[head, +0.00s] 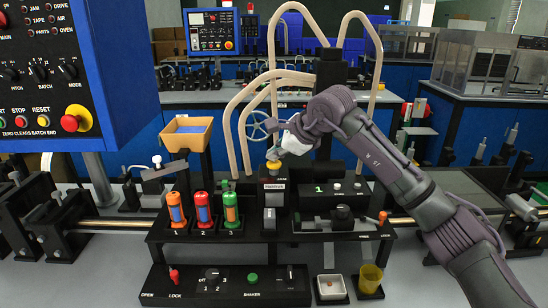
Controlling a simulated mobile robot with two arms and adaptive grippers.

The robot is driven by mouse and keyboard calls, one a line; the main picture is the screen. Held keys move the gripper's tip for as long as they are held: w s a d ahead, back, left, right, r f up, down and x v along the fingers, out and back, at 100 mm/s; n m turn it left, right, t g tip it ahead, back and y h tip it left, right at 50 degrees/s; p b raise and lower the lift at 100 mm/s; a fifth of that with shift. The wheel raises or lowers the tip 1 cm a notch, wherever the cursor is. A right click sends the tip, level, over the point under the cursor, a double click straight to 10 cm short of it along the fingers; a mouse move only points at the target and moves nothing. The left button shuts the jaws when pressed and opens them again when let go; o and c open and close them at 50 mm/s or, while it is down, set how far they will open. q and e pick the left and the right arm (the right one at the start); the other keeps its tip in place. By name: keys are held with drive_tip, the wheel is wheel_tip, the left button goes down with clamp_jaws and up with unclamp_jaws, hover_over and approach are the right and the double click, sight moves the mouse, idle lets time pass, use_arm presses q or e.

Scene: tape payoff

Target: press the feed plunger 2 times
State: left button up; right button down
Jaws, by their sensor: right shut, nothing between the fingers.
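A yellow-topped plunger (273,166), apparently the feed plunger, stands on a black block with a small white label at the middle of the black machine (300,228). My right gripper (274,154) comes in from the right and is shut and empty. Its fingertips point down just above the yellow top. I cannot tell whether they touch it. A small display (319,189) with a green 1 sits to the right of the plunger. My left gripper is not in view.
Orange, red and green cylinders (203,210) stand left of the plunger. A tan hopper (187,133) rises behind them. Cream hoses (240,120) arch close behind my gripper. A blue control panel (85,90) fills the upper left. A yellow cup (371,279) stands in front right.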

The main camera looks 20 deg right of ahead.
sight(276, 163)
drive_tip(key=shift+f, duration=0.4)
drive_tip(key=shift+r, duration=0.1)
idle(0.3)
drive_tip(key=shift+r+p, duration=1)
drive_tip(key=shift+r, duration=0.65)
drive_tip(key=shift+w, duration=0.1)
drive_tip(key=shift+r+p, duration=1.8)
drive_tip(key=shift+r, duration=0.7)
